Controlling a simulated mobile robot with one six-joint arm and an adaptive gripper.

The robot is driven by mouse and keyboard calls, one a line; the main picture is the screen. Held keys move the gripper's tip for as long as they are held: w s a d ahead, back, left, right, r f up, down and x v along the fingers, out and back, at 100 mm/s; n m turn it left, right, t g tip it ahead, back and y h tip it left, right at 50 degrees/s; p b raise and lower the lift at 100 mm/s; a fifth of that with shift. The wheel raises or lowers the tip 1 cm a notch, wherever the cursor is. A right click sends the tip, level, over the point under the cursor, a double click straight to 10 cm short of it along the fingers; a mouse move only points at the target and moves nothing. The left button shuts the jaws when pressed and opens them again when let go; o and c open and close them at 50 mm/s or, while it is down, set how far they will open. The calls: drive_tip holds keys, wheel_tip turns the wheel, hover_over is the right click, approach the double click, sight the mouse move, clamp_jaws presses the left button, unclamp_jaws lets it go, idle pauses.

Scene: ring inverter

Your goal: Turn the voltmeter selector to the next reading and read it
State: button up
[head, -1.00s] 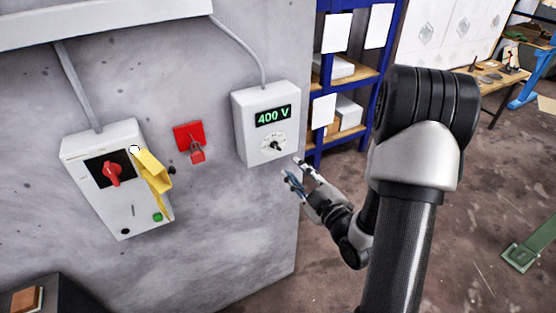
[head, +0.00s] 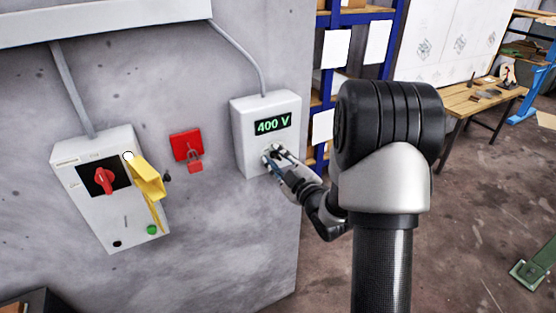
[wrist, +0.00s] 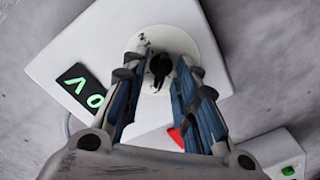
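The voltmeter (head: 246,112) is a white box on the grey wall; its green display (head: 272,124) reads 400 V in the head view. Its black selector knob (wrist: 159,66) sits on a round white dial (wrist: 178,40) in the wrist view. In the wrist view my gripper (wrist: 160,80) is open, with one blue-padded finger on each side of the knob and gaps between. The dial's marks are mostly hidden or too small to read.
Left of the voltmeter are a red padlock on a red plate (head: 186,145) and a switch box (head: 112,205) with a red rotary handle (head: 104,181) and a yellow tag (head: 148,180). A blue shelf (head: 361,18) stands to the right, beyond the wall's edge.

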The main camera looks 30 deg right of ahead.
drive_tip(key=shift+c, duration=0.2)
clamp_jaws()
drive_tip(key=shift+m, duration=0.4)
drive_tip(key=m+b, duration=0.2)
drive_tip(key=m, duration=0.1)
drive_tip(key=shift+d+m, duration=0.1)
drive_tip(key=shift+m, duration=0.2)
drive_tip(key=shift+d+r+m+b, duration=0.1)
drive_tip(key=shift+m+b, duration=0.7)
drive_tip(key=shift+m, duration=1.4)
drive_tip(key=shift+o, duration=0.2)
unclamp_jaws()
